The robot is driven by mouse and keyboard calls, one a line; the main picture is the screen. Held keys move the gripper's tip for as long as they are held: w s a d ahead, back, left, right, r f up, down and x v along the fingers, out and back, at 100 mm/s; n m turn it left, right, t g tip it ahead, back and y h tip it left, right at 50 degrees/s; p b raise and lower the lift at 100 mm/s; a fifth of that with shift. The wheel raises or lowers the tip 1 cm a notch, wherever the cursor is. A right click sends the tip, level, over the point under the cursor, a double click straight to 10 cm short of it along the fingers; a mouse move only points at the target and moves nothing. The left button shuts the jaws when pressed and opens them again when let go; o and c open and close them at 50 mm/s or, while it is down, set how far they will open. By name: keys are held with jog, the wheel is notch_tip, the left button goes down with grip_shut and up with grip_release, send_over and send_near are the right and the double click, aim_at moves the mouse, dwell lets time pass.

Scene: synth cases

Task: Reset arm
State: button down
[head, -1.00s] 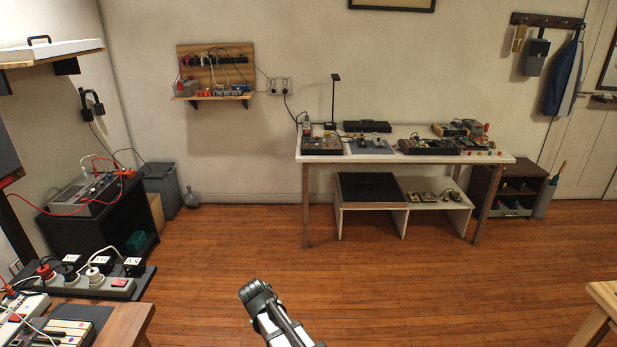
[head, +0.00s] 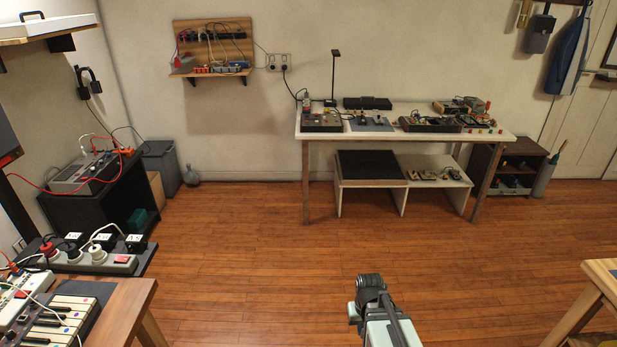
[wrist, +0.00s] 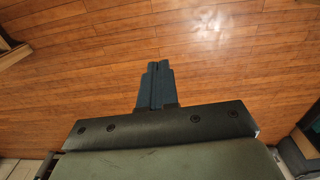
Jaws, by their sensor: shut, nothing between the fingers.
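My gripper (wrist: 157,72) shows in the wrist view with its two dark fingers together and nothing between them. It points out over bare wooden floor (wrist: 235,50) and touches nothing that I can see. In the head view, part of my arm (head: 380,315) rises from the bottom edge, right of centre, in front of open floor. I cannot make out the fingertips in the head view.
A white table (head: 309,130) with several devices stands by the back wall, a low shelf (head: 408,166) under it. A wooden bench (head: 125,312) with a power strip and keyboard is at lower left. A table corner (head: 603,283) is at right. The middle floor is clear.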

jog(key=s+f+g, duration=0.3)
jog(key=s+f, duration=0.7)
jog(key=s, duration=0.5)
jog(key=s+f+g, duration=0.4)
jog(key=s+f, duration=0.6)
jog(key=s, duration=0.5)
jog(key=shift+s+d+f, duration=0.2)
jog(key=shift+d+f, duration=0.15)
jog(key=shift+d, duration=0.1)
